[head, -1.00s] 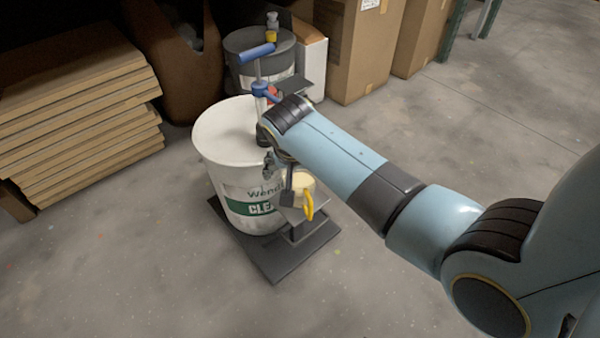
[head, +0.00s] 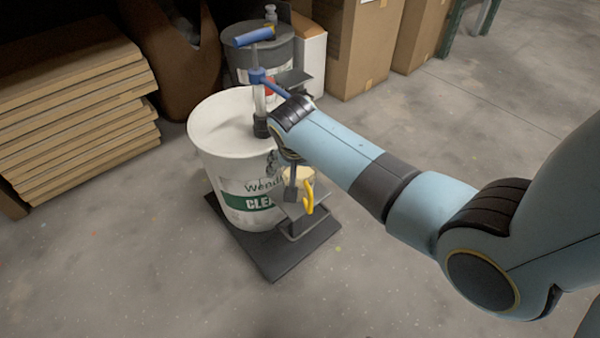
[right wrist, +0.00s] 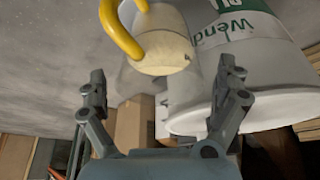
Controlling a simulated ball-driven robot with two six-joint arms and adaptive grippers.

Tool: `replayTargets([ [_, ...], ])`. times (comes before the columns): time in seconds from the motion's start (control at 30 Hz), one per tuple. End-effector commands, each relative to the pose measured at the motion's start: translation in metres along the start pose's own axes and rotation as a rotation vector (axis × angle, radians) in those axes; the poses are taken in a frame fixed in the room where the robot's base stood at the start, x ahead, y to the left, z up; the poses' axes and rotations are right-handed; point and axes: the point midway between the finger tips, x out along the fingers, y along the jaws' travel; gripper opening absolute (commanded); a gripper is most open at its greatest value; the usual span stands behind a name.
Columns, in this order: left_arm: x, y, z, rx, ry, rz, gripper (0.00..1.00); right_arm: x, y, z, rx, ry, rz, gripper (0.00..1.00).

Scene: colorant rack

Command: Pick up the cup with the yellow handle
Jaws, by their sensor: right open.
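The cup (head: 299,176) is pale cream with a curved yellow handle (head: 309,196). It sits on a small dark stand in front of the white bucket (head: 234,115). In the right wrist view the cup (right wrist: 162,52) and its handle are at the upper middle, ahead of the fingertips. My right gripper (head: 282,176) is beside the cup, one dark finger overlapping its left side in the head view. In the right wrist view my right gripper (right wrist: 163,82) is open and empty, its fingers spread wide. The wrist hides part of the gripper in the head view. My left gripper is not in view.
A blue-handled pump (head: 257,75) rises from the white bucket lid, close to my right wrist. A dark base plate (head: 275,262) lies under the bucket. Stacked boards (head: 75,90) stand at left and cardboard boxes (head: 362,50) behind. The floor in front is clear.

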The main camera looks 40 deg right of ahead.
Motion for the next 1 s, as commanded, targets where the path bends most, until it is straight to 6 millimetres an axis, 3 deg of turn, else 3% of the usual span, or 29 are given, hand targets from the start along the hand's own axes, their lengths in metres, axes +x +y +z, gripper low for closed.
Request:
replayTargets([
  [0.07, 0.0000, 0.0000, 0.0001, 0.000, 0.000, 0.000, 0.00, -0.0003, 0.0000, -0.0002, 0.000, 0.000, 0.000, 1.00],
  [0.6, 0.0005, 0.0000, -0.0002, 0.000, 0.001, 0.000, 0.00, -0.0001, 0.0002, 0.0003, 0.000, -0.001, 0.001, 0.29],
  [1.0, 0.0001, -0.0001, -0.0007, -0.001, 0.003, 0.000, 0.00, -0.0011, 0.0002, -0.0005, -0.001, 0.000, 0.000, 0.27],
])
